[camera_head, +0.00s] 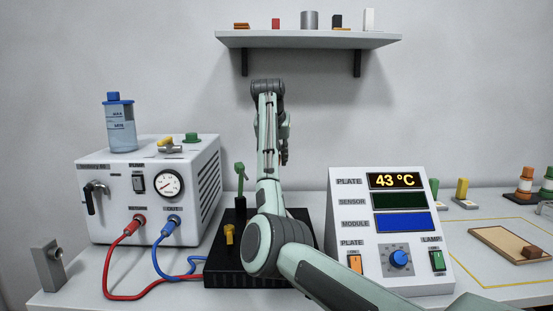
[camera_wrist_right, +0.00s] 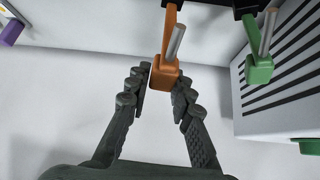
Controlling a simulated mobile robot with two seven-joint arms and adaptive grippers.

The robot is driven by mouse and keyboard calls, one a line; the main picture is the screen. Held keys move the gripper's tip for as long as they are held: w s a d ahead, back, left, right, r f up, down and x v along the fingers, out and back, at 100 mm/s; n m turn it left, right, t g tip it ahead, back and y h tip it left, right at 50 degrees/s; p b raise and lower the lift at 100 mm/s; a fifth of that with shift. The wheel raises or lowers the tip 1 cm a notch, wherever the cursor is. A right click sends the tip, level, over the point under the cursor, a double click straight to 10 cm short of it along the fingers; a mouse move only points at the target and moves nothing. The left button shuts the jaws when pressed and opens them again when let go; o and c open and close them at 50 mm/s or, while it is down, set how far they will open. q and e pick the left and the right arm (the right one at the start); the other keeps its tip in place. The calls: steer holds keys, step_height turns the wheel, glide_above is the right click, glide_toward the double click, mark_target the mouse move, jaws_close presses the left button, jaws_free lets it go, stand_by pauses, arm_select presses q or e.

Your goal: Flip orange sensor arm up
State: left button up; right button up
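The orange sensor arm (camera_wrist_right: 168,45) shows in the right wrist view, its blocky end and a metal rod between the fingertips of my right gripper (camera_wrist_right: 160,88). The fingers are apart on either side of the orange block; whether they touch it is unclear. In the head view my right gripper (camera_head: 284,152) points down over the black base (camera_head: 225,272), partly behind my arm. The orange arm is hidden there. A green arm (camera_head: 241,178) stands upright on the base; in the wrist view a green arm (camera_wrist_right: 261,50) is right of the orange one. My left gripper is not in view.
A white chiller box (camera_head: 150,185) with red and blue hoses stands left of the base. A control panel (camera_head: 390,235) reading 43 °C stands to the right. A shelf (camera_head: 300,40) with small items hangs above. A wooden board (camera_head: 505,245) lies at far right.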

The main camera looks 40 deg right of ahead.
steer(key=o, duration=0.4)
steer(key=v, duration=1.2)
stand_by(0.3)
